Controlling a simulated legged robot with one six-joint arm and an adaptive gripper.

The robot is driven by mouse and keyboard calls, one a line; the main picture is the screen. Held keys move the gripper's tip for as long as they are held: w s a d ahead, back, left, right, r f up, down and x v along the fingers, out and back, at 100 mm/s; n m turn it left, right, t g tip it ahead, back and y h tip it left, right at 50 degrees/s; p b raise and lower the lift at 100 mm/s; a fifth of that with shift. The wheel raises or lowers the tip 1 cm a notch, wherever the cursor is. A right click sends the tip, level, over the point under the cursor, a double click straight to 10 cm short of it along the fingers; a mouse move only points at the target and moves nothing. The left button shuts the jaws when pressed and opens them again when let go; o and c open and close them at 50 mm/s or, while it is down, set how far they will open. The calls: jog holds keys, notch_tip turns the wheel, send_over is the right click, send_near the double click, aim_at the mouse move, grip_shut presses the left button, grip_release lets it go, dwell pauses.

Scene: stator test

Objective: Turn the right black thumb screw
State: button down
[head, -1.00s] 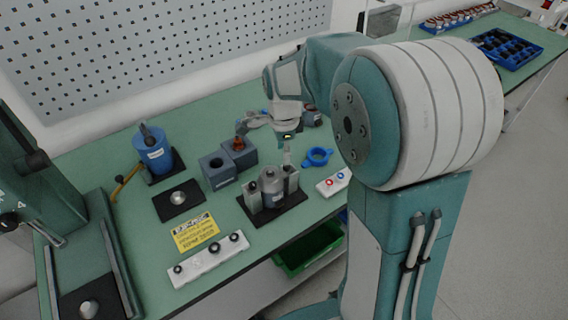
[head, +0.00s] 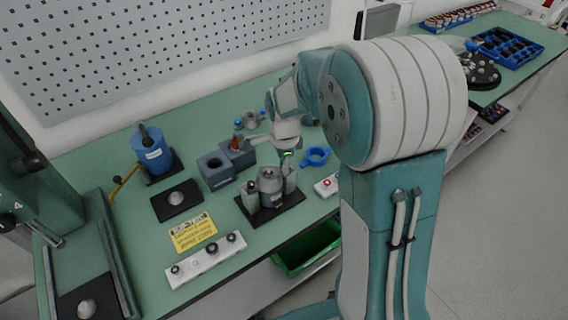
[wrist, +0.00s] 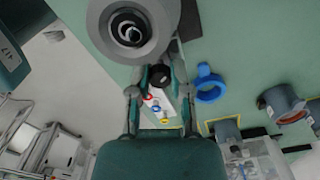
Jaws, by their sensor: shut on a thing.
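The stator fixture (head: 284,212) has a black base plate with a grey metal cylinder (head: 271,188) between two light posts. The left post (head: 250,194) stands clear of my arm. My gripper (head: 288,158) is down over the right post (head: 290,178). In the wrist view, my gripper (wrist: 159,72) is shut on the right black thumb screw (wrist: 158,76), which shows between the fingertips. The cylinder's round top (wrist: 131,27) is just beyond the fingers. The head view hides the right screw behind my gripper.
A blue ring (head: 316,156) and a white button box (head: 327,186) lie close on the right. Grey blocks (head: 217,170) stand behind on the left. A yellow sign (head: 192,232) and a white knob strip (head: 206,259) lie front left. A green bin (head: 308,248) is below the table edge.

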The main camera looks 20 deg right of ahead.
jog(key=shift+n, duration=0.3)
jog(key=n, duration=0.3)
jog(key=shift+d+n, duration=0.1)
jog(key=shift+n, duration=0.2)
jog(key=n, duration=0.4)
jog(key=shift+n, duration=0.3)
jog(key=n, duration=0.4)
jog(key=shift+n, duration=2.1)
jog(key=shift+w, duration=0.1)
jog(key=c, duration=0.5)
grip_release()
jog(key=shift+c, duration=0.2)
